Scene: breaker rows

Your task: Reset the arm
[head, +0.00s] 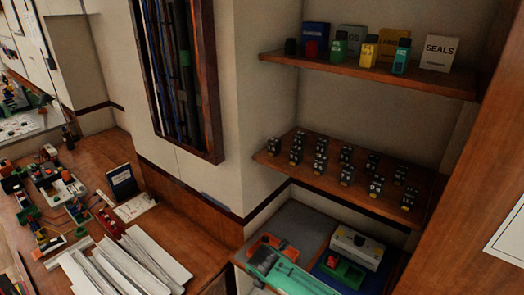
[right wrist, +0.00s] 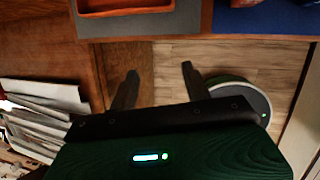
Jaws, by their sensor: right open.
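My right gripper (right wrist: 157,76) shows in the right wrist view with its two dark fingers spread apart and nothing between them. Wooden floor shows beyond the fingers, just in front of a shelf edge. My left gripper is in neither view. In the head view, rows of small black blocks with pale marks (head: 321,160) stand on the middle shelf (head: 340,190). Their marks are too small to read.
The upper shelf (head: 365,75) holds small bottles and a card reading SEALS (head: 438,53).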

